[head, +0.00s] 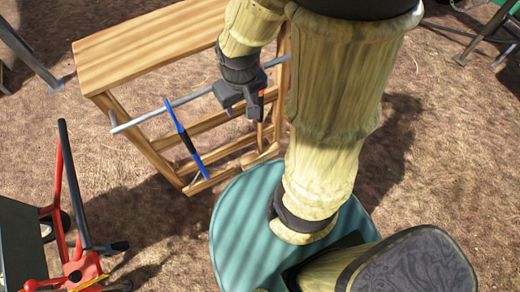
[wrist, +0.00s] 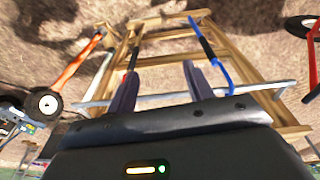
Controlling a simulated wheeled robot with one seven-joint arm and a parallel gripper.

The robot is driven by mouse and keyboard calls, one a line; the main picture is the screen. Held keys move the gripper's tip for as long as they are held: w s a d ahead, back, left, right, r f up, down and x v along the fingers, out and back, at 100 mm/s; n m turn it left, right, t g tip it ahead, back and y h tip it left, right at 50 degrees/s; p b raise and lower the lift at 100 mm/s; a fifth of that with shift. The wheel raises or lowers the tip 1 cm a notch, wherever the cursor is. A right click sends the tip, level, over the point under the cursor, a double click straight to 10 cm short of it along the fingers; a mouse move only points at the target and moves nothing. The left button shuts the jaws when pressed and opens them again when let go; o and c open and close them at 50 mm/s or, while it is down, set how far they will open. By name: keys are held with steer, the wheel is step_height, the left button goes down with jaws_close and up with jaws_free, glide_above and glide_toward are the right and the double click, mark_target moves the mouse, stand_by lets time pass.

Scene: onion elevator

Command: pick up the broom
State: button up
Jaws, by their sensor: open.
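I cannot make out a clear broom head in either view. A blue tool with a black grip (head: 184,138) hangs on the metal bar (head: 190,98) of a wooden rack; it also shows in the wrist view (wrist: 212,55). A second, thin brown-handled tool (head: 261,136) hangs on the same bar, close to my gripper (head: 242,108). In the wrist view my gripper (wrist: 160,78) is open, its fingers apart with nothing seen between them. The second tool's dark part (wrist: 132,58) shows just beyond the left finger. Which tool is the broom, I cannot tell.
A red-framed cart (head: 75,215) stands at the lower left. A metal leg (head: 28,52) is at the upper left, more legs (head: 480,35) at the upper right. Brown ground (head: 440,150) lies clear at right.

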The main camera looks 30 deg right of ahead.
steer(key=w+d+f+n+g+h+b, duration=0.15)
steer(key=f+n+h+b, duration=0.3)
steer(key=f+b, duration=0.6)
steer(key=d+f+n+g+h+b, duration=0.35)
steer(key=f+n+b, duration=0.3)
steer(key=f, duration=0.65)
steer(key=w+a+f+n+t+h+b, duration=0.5)
steer(key=w+f+n+t+h+b, duration=0.3)
steer(key=w+b, duration=0.4)
steer(key=shift+f+n+t+h+b, duration=0.4)
steer(key=shift+f+n+t+b, duration=0.35)
steer(key=shift+n+b, duration=0.2)
steer(key=shift+d+f, duration=0.1)
steer(key=shift+d, duration=0.05)
steer(key=b+x, duration=0.3)
steer(key=x, duration=0.9)
steer(key=shift+d+b, duration=0.1)
steer(key=shift+b, duration=0.2)
